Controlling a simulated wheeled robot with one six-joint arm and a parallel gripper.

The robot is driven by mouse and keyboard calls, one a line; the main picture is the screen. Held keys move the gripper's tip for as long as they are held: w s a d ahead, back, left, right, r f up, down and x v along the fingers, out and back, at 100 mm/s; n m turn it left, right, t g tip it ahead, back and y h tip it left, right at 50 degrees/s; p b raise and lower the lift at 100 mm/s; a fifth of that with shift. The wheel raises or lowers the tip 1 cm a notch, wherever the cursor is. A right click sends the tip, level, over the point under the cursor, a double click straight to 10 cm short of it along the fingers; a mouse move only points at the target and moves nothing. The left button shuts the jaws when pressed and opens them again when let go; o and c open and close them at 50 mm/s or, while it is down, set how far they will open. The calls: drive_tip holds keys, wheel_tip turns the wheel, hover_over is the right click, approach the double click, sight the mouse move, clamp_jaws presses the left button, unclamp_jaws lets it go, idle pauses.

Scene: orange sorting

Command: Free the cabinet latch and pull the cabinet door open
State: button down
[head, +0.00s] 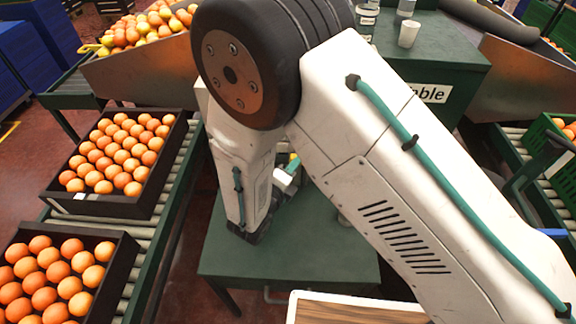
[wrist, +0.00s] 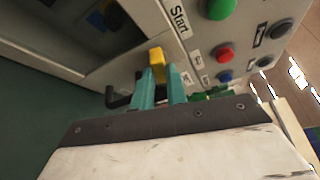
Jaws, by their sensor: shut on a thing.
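In the wrist view, the teal fingers of my gripper (wrist: 160,80) are shut on a small yellow latch (wrist: 157,58) at the edge of the grey cabinet (wrist: 130,65). A black handle (wrist: 118,98) sticks out just left of the fingers. The cabinet door (wrist: 40,52) with a dark window (wrist: 85,22) shows at the left; I see no clear gap at its edge. In the head view, my arm hides the cabinet. Only a little teal and yellow of my gripper area shows beside the arm there.
A control panel with a green button (wrist: 220,8), a red button (wrist: 223,54) and a "Start" label lies right of the latch. In the head view, crates of oranges (head: 113,202) stand on the left roller conveyor (head: 163,225). A green table top (head: 290,250) lies below my arm.

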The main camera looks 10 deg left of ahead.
drive_tip(key=shift+s+d+f, duration=0.1)
drive_tip(key=shift+d+f, duration=0.15)
drive_tip(key=shift+d, duration=0.15)
idle(0.4)
drive_tip(key=c, duration=1.4)
unclamp_jaws()
drive_tip(key=shift+a+r, duration=0.1)
drive_tip(key=shift+a, duration=0.1)
drive_tip(key=f+v, duration=0.1)
drive_tip(key=v, duration=0.6)
drive_tip(key=shift+s+r, duration=0.35)
drive_tip(key=shift+r, duration=0.15)
drive_tip(key=shift+a, duration=0.1)
